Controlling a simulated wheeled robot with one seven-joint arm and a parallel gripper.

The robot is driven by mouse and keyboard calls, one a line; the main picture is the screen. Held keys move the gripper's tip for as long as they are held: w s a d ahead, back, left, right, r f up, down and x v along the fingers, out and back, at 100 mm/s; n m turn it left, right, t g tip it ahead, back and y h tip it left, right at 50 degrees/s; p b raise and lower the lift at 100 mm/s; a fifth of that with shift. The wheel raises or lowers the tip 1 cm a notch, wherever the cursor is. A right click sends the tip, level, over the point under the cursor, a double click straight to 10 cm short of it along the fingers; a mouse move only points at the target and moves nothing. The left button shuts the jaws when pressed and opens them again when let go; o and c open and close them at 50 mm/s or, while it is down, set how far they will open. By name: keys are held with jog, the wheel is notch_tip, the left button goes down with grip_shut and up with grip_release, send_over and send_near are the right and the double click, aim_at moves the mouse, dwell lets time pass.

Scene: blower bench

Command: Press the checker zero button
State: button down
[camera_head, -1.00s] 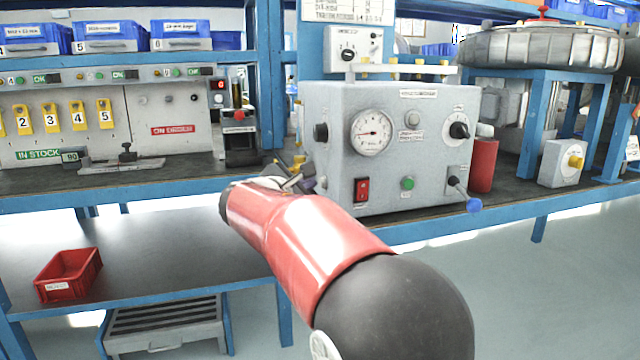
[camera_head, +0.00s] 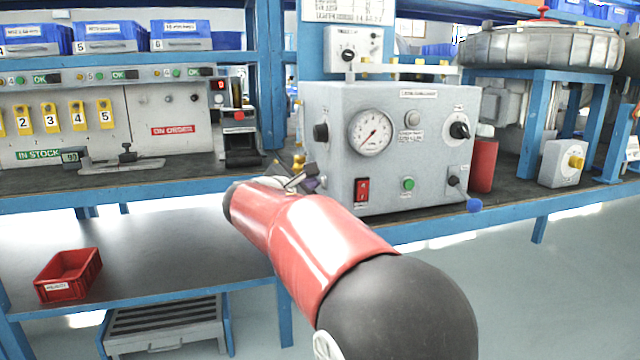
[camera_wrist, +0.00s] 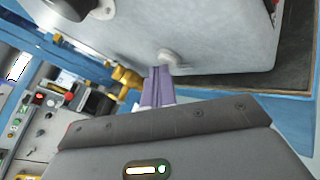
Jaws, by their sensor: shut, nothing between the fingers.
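The checker is a grey box (camera_head: 388,95) with a round dial gauge (camera_head: 370,133) on its front. In the wrist view a small pale round button (camera_wrist: 168,58) sticks out of the box's side wall (camera_wrist: 215,45); I cannot read a label on it. My gripper (camera_wrist: 158,72) has its purple fingers shut together with nothing between them. Their tips are at the button, touching or nearly so. In the head view my gripper (camera_head: 313,184) is beside the box's lower left corner, and the button is hidden.
Yellow fittings (camera_wrist: 127,78) are close to my fingers. A red bin (camera_head: 68,275) sits on the lower shelf.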

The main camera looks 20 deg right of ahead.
jog(key=shift+a, duration=0.75)
jog(key=a+p, duration=0.1)
jog(key=a, duration=0.4)
dwell(0.8)
